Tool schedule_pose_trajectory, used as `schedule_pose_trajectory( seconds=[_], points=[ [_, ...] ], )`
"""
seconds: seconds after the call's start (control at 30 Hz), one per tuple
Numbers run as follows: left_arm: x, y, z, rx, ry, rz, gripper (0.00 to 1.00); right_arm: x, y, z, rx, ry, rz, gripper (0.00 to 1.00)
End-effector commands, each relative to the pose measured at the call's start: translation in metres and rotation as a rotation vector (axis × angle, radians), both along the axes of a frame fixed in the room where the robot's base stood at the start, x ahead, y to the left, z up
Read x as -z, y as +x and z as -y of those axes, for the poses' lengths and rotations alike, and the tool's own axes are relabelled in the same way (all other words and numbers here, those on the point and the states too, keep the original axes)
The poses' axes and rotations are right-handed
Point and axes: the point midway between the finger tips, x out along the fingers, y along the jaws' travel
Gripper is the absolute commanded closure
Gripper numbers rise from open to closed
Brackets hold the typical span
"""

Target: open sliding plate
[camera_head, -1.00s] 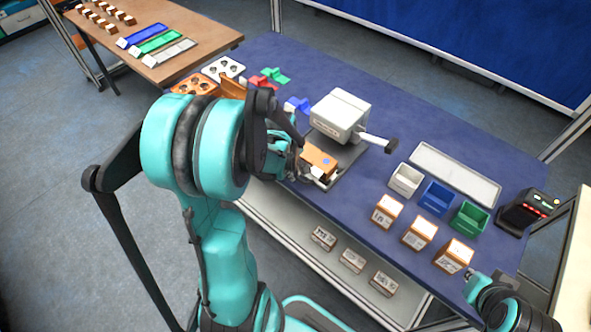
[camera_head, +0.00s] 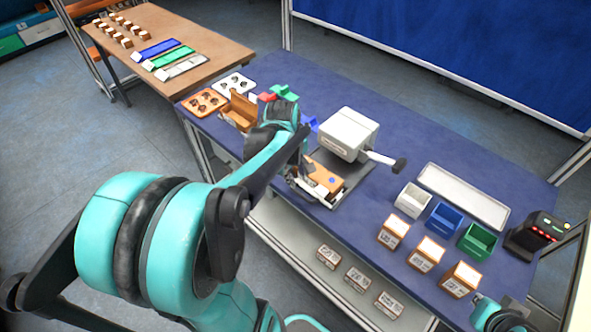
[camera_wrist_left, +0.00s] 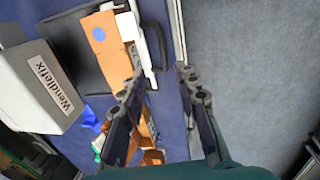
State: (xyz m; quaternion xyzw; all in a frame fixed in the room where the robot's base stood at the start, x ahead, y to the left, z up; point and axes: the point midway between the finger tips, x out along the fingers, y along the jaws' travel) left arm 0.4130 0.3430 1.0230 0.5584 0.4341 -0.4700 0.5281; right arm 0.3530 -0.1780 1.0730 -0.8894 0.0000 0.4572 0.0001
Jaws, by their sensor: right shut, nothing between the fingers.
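Beside the block, a pale plate (camera_wrist_left: 132,30) carries a dark bar handle (camera_wrist_left: 163,45). My left gripper (camera_wrist_left: 161,72) is open. One finger is near the handle's lower end, the other toward the floor side; contact cannot be told. My right gripper is out of view; only part of that arm shows.
White, blue and green bins (camera_head: 444,218) and several orange-white boxes (camera_head: 424,253) stand farther right. Orange and white hole trays (camera_head: 207,101) lie at the left. Floor is open beyond the table's front edge.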

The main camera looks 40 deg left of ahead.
Motion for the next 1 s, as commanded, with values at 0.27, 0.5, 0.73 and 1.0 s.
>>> schedule_pose_trajectory(
  seconds=[0.27,0.5,0.73,1.0],
  points=[
    [-0.024,-0.004,0.000,0.000,0.000,0.000,0.69,0.000,0.000,0.000,0.000,0.000,0.000,1.00],
    [-0.025,-0.004,-0.001,0.000,0.000,0.000,0.69,0.000,0.000,0.000,0.000,0.000,0.000,1.00],
    [-0.025,-0.004,-0.001,0.000,0.000,0.000,0.69,0.000,0.000,0.000,0.000,0.000,0.000,1.00],
    [-0.029,-0.010,0.033,0.225,0.074,0.059,0.69,0.007,0.000,0.000,0.000,0.000,0.000,1.00]
  ],
)
